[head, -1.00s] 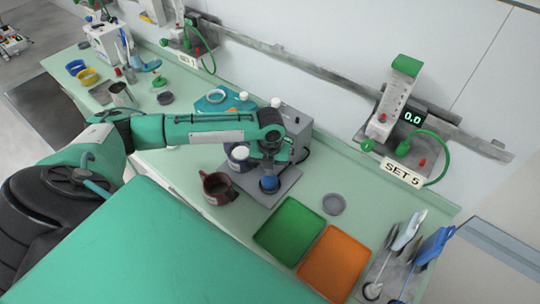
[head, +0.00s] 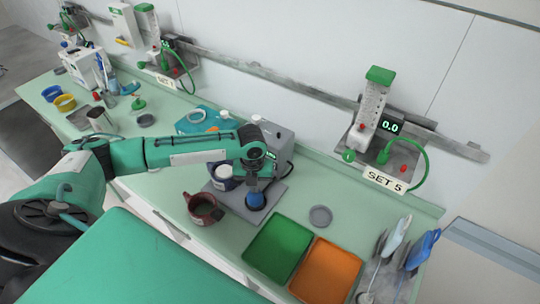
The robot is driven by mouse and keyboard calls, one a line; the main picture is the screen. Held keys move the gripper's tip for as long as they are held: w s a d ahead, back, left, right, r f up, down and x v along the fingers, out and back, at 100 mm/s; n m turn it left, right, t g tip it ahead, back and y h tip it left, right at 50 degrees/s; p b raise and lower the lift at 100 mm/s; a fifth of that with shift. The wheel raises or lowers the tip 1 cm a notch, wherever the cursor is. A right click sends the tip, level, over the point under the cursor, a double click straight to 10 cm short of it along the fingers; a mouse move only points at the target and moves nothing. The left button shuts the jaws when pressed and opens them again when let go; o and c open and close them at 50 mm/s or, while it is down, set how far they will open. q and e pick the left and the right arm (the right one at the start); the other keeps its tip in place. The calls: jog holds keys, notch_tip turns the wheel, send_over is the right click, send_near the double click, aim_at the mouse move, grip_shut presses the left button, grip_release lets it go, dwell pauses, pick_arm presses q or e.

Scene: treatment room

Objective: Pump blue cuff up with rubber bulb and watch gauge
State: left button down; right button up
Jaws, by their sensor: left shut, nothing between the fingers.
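My left arm reaches in from the left. Its gripper (head: 258,184) points down over the grey plate (head: 230,199) of a bench device (head: 274,143), and its fingers are too small to make out clearly. A small blue rounded thing (head: 255,200) with a dark base is right below the fingertips; I cannot tell whether they touch it or what it is. No cuff, rubber bulb or pressure gauge can be clearly identified. A wall unit marked SET 5 has a display (head: 390,127) reading 0.0. My right gripper is out of view.
A dark red mug (head: 204,208) and a white-and-blue jar (head: 222,176) stand close to the gripper. A green tray (head: 279,248), an orange tray (head: 326,270) and a grey disc (head: 320,216) are to the right. A stand holds white and blue (head: 423,247) tools at the far right.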

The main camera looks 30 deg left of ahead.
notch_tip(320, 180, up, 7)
jog(key=p, duration=0.6)
jog(key=shift+p, duration=0.4)
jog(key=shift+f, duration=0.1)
